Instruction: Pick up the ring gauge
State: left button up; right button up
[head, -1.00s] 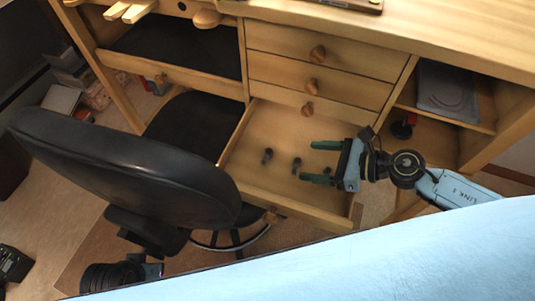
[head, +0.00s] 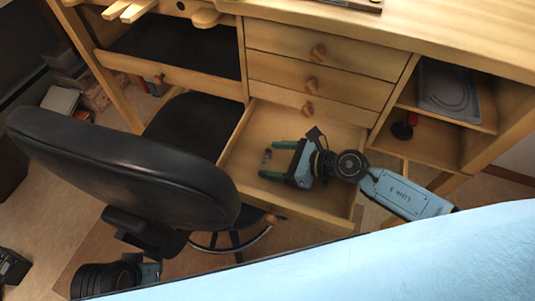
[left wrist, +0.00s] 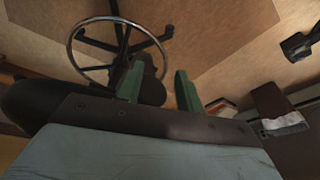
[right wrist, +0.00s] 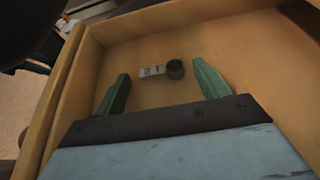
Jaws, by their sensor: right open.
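A small dark ring with a light, marked piece beside it, which looks like the ring gauge (right wrist: 175,69), lies on the floor of the open drawer (right wrist: 225,38). In the right wrist view it lies between and just beyond my fingertips. In the head view a small dark thing (head: 267,154) shows at the fingertips, too small to make out. My left gripper (left wrist: 159,69) is open and empty above the room floor.
The drawer's walls surround my right gripper. Closed drawers (head: 315,75) are behind it, under the bench top (head: 430,35). A black chair (head: 120,160) stands close at the left of the drawer. An open shelf (head: 440,140) is at the right.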

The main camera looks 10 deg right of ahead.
jog(key=c, duration=0.9)
jog(key=shift+r, duration=0.1)
